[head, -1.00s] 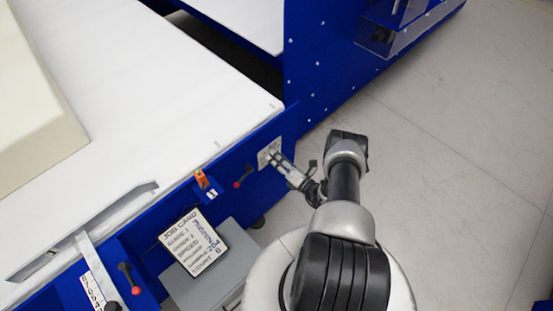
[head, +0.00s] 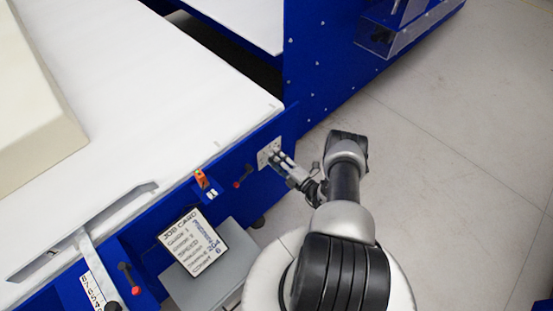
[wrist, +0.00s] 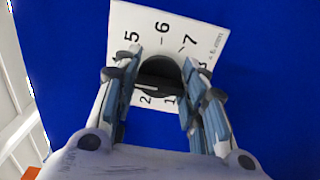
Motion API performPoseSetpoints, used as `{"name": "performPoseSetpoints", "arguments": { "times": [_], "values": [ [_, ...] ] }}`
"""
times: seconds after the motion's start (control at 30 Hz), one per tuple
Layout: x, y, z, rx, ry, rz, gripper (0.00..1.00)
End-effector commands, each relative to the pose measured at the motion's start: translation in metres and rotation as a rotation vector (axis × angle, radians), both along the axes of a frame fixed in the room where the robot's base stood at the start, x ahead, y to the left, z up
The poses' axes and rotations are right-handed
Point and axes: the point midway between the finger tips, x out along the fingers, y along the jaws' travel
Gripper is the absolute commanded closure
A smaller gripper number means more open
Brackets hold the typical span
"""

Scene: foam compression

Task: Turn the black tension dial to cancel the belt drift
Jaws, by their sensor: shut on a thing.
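The black tension dial (wrist: 158,75) sits on a white scale plate (wrist: 195,32) with printed numbers, fixed to a blue panel. Numbers 5, 6 and 7 show above the dial, and 1 and 2 show below it. My gripper (wrist: 160,85) has one finger on each side of the dial and is shut on it. In the head view my gripper (head: 276,158) reaches the white plate (head: 264,149) on the machine's blue side. The dial itself is hidden there by the fingers.
A red-tipped lever (head: 242,177) and an orange switch (head: 201,178) are left of my gripper. A job card (head: 194,243) lies on a grey box (head: 222,284). A cream foam block (head: 40,125) lies on the white belt (head: 150,80). The floor at right is clear.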

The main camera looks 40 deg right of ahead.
Motion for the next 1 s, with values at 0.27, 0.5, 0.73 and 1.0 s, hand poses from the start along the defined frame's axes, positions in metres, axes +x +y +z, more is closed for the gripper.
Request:
{"name": "performPoseSetpoints", "arguments": {
  "times": [0.27, 0.5, 0.73, 1.0],
  "values": [
    [-0.0005, 0.0007, -0.0007, 0.006, 0.002, 0.001, 0.85],
    [-0.0005, 0.0006, -0.0007, 0.005, 0.002, 0.001, 0.54],
    [-0.0001, 0.0003, -0.0003, 0.004, 0.001, 0.0, 0.4],
    [-0.0004, -0.0001, -0.0001, 0.004, 0.001, 0.0, 0.4]
  ]
}}
